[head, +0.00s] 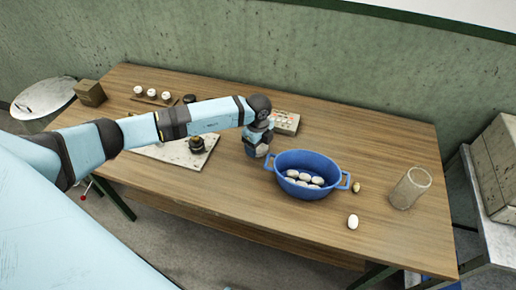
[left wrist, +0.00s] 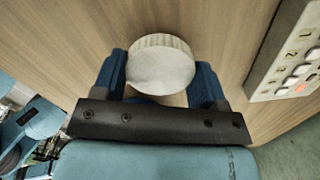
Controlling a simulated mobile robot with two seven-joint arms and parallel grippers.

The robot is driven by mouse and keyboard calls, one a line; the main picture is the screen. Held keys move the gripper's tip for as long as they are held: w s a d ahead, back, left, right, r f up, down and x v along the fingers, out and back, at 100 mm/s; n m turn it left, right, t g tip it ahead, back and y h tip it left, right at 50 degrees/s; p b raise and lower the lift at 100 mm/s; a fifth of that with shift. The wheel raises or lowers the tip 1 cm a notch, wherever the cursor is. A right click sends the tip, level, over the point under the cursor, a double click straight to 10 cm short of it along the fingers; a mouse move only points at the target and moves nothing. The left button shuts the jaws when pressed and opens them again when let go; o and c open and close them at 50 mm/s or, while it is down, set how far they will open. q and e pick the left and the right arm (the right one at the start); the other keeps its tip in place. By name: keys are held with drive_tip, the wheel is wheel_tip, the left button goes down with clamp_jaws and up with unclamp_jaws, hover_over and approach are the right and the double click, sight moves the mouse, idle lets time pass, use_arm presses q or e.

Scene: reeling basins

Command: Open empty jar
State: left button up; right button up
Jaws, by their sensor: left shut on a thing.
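My left gripper (head: 257,147) points down over the middle of the table, just left of the blue basin. In the left wrist view its two blue fingers stand on either side of a round thing with a pale, ridged-edged top, which looks like a jar lid (left wrist: 160,63). The gripper is shut on this lidded jar; the jar's body is mostly hidden, and I cannot tell what is inside. A clear glass cylinder (head: 410,187), open at the top, stands at the right end of the table. My right gripper is not in view.
The blue basin (head: 306,174) holds several white cocoons. A white cocoon (head: 353,222) and a yellowish one (head: 356,187) lie outside it. A numbered tray (head: 287,123) sits behind the gripper, and a pale board (head: 168,153) with a dark pot (head: 197,145) sits left. The front right is mostly clear.

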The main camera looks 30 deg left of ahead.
use_arm(q)
wheel_tip(320, 180, down, 2)
drive_tip(key=shift+f, duration=0.2)
drive_tip(key=shift+f, duration=0.15)
drive_tip(key=o, duration=1)
